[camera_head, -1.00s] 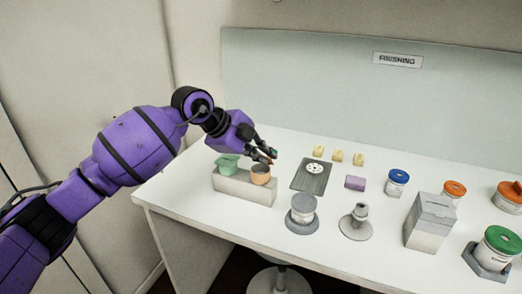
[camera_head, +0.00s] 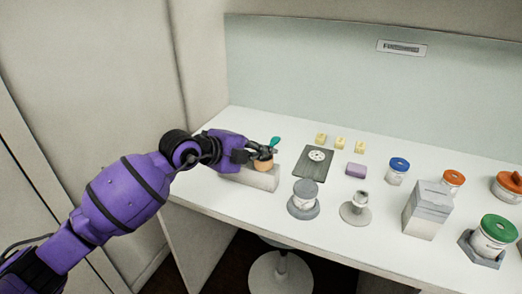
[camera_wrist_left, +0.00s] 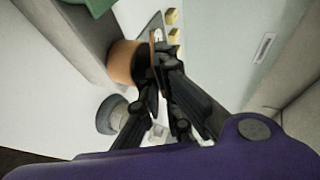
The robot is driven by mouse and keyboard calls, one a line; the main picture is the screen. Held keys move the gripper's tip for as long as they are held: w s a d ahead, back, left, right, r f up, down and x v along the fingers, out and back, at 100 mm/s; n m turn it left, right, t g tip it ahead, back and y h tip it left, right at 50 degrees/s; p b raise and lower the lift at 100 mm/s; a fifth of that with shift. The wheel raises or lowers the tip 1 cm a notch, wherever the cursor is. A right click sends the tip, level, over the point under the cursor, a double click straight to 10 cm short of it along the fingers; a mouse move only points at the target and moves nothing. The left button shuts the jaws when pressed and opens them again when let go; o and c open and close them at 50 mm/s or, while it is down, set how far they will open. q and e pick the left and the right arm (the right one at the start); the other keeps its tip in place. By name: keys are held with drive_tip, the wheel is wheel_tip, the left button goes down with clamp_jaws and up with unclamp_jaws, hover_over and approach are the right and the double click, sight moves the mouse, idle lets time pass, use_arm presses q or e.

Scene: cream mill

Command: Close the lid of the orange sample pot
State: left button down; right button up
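The orange sample pot (camera_head: 264,164) sits in the pale block (camera_head: 252,178) near the table's left end. The wrist view shows its orange wall (camera_wrist_left: 123,62) and dark opening. An orange-brown lid (camera_wrist_left: 153,44) stands up edge-on at the pot's far rim, so the pot is open. My left gripper (camera_head: 256,153) is at the pot's rim. In the wrist view its black fingertips (camera_wrist_left: 160,62) are together beside the lid; I see no gap, and cannot tell whether they touch the lid. My right gripper is out of view.
A green item (camera_wrist_left: 98,5) is beside the orange pot, mostly cut off. A small teal piece (camera_head: 275,141) shows behind my gripper. A dark tray (camera_head: 314,164), a grey-lidded jar (camera_head: 305,190) and a small stand (camera_head: 357,207) are to the right.

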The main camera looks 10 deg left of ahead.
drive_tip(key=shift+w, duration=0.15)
use_arm(q)
drive_tip(key=c, duration=2.4)
unclamp_jaws()
drive_tip(key=o, duration=0.4)
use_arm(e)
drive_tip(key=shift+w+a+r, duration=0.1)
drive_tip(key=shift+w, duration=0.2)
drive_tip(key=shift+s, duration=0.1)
